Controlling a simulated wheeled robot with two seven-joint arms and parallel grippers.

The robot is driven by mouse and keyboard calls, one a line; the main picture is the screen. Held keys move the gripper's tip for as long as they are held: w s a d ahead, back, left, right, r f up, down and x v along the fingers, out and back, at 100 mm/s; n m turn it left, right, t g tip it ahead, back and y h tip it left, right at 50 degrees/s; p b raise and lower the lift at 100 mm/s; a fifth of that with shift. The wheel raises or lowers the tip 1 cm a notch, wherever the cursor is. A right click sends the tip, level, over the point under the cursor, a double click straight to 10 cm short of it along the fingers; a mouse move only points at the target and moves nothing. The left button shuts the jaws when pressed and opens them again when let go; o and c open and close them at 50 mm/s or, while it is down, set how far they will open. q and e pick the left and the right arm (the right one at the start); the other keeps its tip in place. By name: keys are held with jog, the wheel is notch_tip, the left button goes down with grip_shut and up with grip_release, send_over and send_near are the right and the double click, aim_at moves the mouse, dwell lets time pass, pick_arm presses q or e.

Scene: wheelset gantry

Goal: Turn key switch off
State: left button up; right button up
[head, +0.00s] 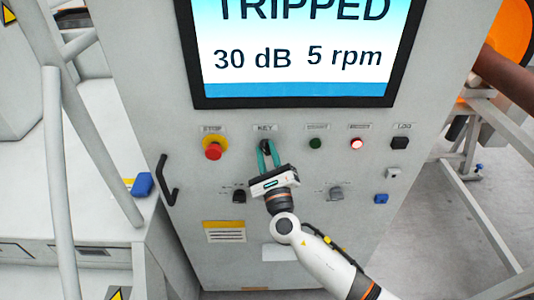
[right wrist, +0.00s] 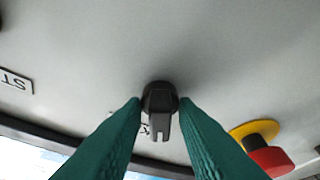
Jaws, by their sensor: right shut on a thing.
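The key switch (head: 265,146) is a small black knob on the grey cabinet front, under the label KEY. My right gripper (head: 268,150) reaches up to it from below, with its two green fingers on either side of the knob. In the right wrist view the black key switch (right wrist: 160,100) sits between the fingertips of my right gripper (right wrist: 160,104), which is shut on it. The switch's exact angle is hard to read in the head view because the fingers partly cover it. My left gripper is out of view.
A red stop button (head: 213,150) is left of the key. A green button (head: 315,143), a lit red button (head: 357,144) and a black switch (head: 399,143) are to its right. The screen (head: 300,60) above reads TRIPPED. A black handle (head: 167,180) sticks out at left.

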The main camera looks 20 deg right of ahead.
jog(key=o, duration=0.7)
jog(key=b+v, duration=0.4)
jog(key=v, duration=0.8)
